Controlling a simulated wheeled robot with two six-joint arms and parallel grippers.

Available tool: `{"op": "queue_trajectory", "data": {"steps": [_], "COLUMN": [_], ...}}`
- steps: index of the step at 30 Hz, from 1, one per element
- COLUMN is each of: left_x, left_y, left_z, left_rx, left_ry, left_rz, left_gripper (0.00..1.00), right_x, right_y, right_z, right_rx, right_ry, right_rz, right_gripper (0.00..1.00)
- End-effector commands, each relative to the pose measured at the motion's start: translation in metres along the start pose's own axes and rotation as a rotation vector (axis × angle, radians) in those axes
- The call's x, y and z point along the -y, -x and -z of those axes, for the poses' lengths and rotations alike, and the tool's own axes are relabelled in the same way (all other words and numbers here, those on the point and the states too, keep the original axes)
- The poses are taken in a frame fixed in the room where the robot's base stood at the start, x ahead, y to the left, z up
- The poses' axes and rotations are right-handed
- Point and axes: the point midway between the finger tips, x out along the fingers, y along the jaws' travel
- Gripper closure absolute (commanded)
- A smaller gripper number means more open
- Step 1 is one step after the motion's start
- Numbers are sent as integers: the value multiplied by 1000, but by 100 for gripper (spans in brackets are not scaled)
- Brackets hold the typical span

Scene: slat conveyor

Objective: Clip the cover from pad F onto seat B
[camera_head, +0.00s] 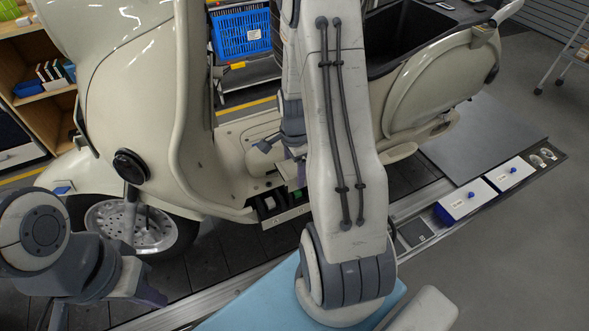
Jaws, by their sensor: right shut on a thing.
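The cream scooter (232,165) stands across the view. Low on its footboard side is an open bay strip (285,215) with dark recesses and a small green part (297,195). My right gripper (291,168) is down at the footboard just above this strip, partly hidden by my own arm. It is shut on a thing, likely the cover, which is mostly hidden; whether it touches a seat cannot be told. Seat letters are not readable. My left gripper (150,297) is at the lower left, in front of the front wheel; its fingers are unclear.
Two white covers with blue knobs, a nearer one (466,199) and a farther one (509,173), lie on a tray strip at right. An empty-looking pad (416,232) is nearer. Small clear parts (543,157) lie at its far end. A blue crate (241,33) stands behind.

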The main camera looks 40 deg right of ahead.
Motion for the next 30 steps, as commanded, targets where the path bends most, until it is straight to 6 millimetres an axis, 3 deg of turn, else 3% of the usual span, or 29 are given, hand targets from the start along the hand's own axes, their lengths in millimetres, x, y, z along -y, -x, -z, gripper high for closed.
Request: {"op": "queue_trajectory", "data": {"steps": [30], "left_x": [3], "left_y": [-35], "left_z": [-2], "left_rx": [0], "left_ry": [0], "left_rz": [0], "left_gripper": [100], "right_x": [0], "right_y": [-50], "right_z": [0], "right_rx": [0], "right_ry": [0], "right_rz": [0], "right_gripper": [76]}}
